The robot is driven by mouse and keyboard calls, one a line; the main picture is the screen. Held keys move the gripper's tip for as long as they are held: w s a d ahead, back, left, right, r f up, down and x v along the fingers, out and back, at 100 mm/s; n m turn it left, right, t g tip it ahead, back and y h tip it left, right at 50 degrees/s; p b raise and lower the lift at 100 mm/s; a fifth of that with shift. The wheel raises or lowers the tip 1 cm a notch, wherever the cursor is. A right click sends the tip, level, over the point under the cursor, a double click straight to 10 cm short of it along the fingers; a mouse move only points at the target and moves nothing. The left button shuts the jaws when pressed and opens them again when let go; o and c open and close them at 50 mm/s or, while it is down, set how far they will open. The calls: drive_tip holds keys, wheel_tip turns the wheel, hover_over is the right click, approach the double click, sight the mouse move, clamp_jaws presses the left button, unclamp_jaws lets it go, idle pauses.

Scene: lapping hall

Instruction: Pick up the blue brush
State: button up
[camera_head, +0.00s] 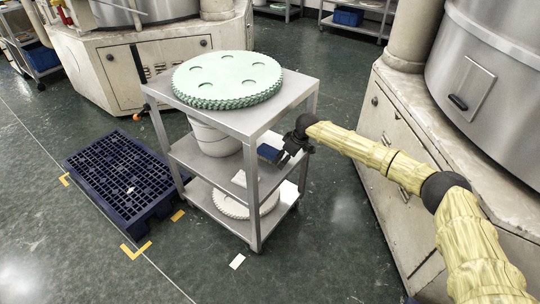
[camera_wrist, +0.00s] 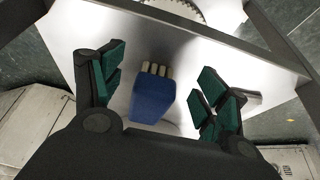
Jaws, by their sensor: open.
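The blue brush (camera_wrist: 154,99) lies on the cart's middle shelf, with pale bristle tufts at its far end in the wrist view. In the head view the blue brush (camera_head: 268,152) shows near the shelf's right side, partly beside my gripper. My gripper (camera_head: 294,143) reaches in from the right under the cart's top. In the wrist view my gripper (camera_wrist: 160,88) is open, with green-padded fingers apart on both sides of the brush. The brush lies between them in the picture; I see no finger touching it.
The metal cart (camera_head: 253,122) carries a green toothed disc (camera_head: 228,77) on top. A white bucket (camera_head: 213,137) stands on the middle shelf, and a white toothed disc (camera_head: 245,204) lies below. A dark blue pallet (camera_head: 122,178) is left of the cart. Machines stand at right and back.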

sight(273, 151)
drive_tip(key=shift+w+a+b, duration=0.2)
drive_tip(key=shift+w+a, duration=0.6)
drive_tip(key=shift+a, duration=0.35)
drive_tip(key=shift+w+a+b, duration=0.15)
drive_tip(key=shift+w+a, duration=0.6)
drive_tip(key=shift+a, duration=0.35)
drive_tip(key=shift+w+a+f, duration=0.25)
drive_tip(key=shift+f, duration=0.35)
drive_tip(key=shift+r, duration=0.1)
drive_tip(key=c, duration=1.3)
drive_tip(key=shift+o, duration=0.2)
drive_tip(key=shift+r, duration=0.4)
drive_tip(key=s+d+p, duration=0.2)
drive_tip(key=s+d, duration=0.8)
drive_tip(key=d, duration=0.4)
drive_tip(key=shift+s+d+f, duration=0.15)
drive_tip(key=shift+s+d, duration=0.1)
drive_tip(key=shift+s, duration=0.05)
